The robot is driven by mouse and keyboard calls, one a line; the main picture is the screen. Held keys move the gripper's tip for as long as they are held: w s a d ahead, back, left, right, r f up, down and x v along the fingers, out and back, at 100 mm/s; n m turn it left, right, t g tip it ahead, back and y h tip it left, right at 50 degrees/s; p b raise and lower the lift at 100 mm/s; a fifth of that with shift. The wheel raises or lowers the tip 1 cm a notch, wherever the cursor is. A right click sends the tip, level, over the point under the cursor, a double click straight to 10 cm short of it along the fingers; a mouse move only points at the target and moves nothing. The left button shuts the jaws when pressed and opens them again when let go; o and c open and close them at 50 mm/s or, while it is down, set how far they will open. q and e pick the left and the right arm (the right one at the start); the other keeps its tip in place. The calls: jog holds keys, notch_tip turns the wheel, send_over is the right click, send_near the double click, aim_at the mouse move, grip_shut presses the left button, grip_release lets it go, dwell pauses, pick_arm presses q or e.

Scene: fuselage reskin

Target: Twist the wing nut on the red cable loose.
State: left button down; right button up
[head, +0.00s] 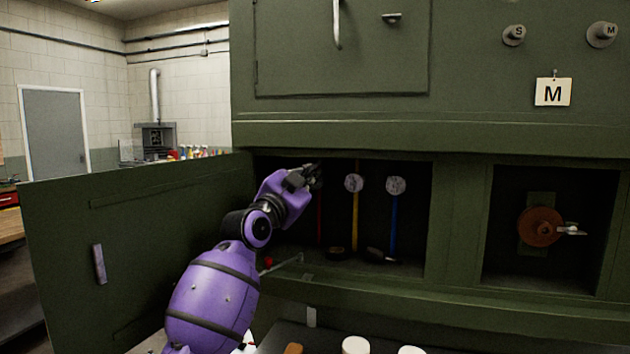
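The red cable (319,222) hangs at the left inside the open compartment of the green cabinet. Its upper end is behind my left gripper (312,177), so I do not see its wing nut. My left arm reaches up from below, and the gripper is at the cable's top. The fingers are dark and small, and I cannot tell whether they are open or touching anything. To the right, a yellow cable (355,222) and a blue cable (394,228) hang below round pale fittings (354,183). My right gripper is out of view.
The compartment door (130,255) stands open at the left. Dark objects (378,255) lie on the compartment floor (345,268). A second recess at the right holds a rusty round disc (540,227). White-topped containers (355,345) stand at the bottom edge.

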pick_arm(q)
jog(key=a+n+p, duration=0.1)
jog(key=w+a+n+t+y+p, duration=0.1)
jog(key=n, duration=0.1)
jog(key=shift+n, duration=0.3)
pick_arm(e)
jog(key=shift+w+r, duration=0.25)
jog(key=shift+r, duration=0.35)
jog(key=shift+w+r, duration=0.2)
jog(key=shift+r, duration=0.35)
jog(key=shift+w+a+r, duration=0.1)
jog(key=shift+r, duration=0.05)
